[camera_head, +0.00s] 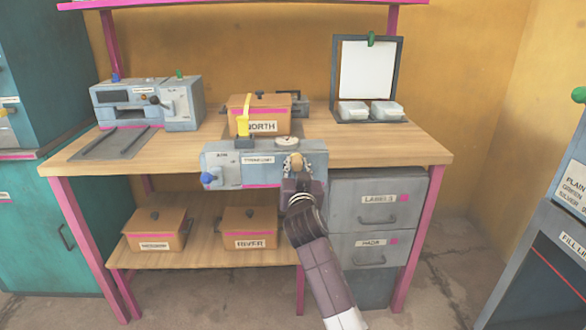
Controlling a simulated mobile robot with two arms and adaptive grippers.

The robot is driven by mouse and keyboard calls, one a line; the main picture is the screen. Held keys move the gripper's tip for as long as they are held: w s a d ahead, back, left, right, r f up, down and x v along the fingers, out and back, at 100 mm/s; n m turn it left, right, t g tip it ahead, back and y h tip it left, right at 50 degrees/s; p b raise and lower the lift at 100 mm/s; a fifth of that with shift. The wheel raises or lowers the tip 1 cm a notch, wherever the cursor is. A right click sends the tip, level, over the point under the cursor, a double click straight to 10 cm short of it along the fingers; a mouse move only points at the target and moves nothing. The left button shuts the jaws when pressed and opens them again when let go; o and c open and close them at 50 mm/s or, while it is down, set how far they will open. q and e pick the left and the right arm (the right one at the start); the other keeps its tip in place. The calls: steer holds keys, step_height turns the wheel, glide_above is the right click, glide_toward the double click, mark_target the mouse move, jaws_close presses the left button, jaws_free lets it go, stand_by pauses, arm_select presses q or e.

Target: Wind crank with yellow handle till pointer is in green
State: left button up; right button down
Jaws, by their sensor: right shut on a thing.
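A grey press unit (225,155) sits at the table's front edge. A round white dial (287,141) lies on its top; its pointer and any green zone are too small to read. My right gripper (295,166) is shut at the unit's front right, on a tan-yellow knob (296,158) that is partly hidden by the fingers. I cannot tell if this knob is the crank's handle. A bright yellow upright handle (243,116) stands at the unit's left, in front of the box marked NORTH (270,105). My left gripper is not in view.
The wooden table (390,148) holds a grey machine (150,103) at left and an open-lidded case (368,75) with white containers at right. Lidded boxes (250,227) stand on the lower shelf. Drawers (377,207) are below right. A blue knob (207,178) juts out at the unit's left.

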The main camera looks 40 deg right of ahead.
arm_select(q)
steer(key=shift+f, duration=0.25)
arm_select(e)
steer(key=shift+s+d+m, duration=0.15)
steer(key=shift+d+m, duration=0.05)
steer(key=shift+m, duration=0.5)
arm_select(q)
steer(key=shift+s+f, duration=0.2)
arm_select(e)
steer(key=c, duration=1.7)
jaws_free()
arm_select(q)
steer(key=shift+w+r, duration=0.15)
arm_select(e)
steer(key=v, duration=1.2)
steer(key=shift+s+d, duration=0.1)
